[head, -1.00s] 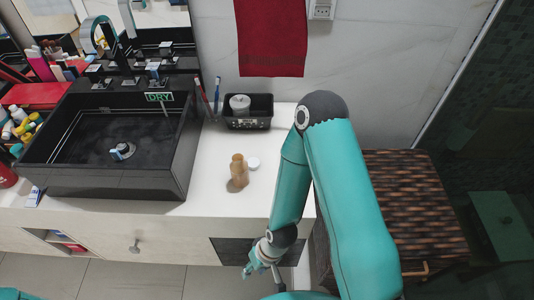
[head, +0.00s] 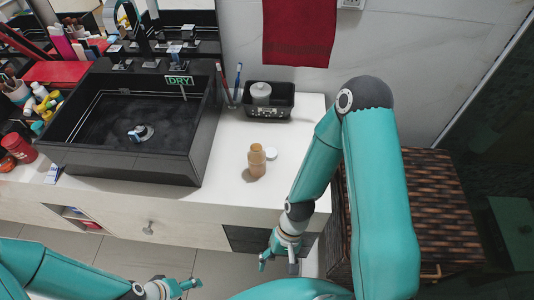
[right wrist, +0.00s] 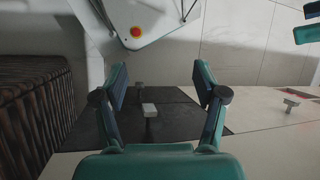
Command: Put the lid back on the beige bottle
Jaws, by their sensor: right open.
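The beige bottle (head: 257,163) stands upright on the white counter, right of the black sink, in the head view. A round white lid (head: 271,154) lies on the counter close to its right side. My right gripper (head: 278,262) hangs low in front of the counter edge, well apart from the bottle. In the right wrist view its two fingers (right wrist: 160,84) are spread with nothing between them. My left gripper (head: 184,287) is at the bottom of the head view, in front of the cabinet, too small to read its jaws. The right wrist view shows neither bottle nor lid.
The black sink (head: 120,160) fills the counter's left part. A black basket (head: 267,112) with a white jar and a toothbrush holder stand behind the bottle. A woven brown hamper (head: 430,200) is at the right. The counter around the bottle is clear.

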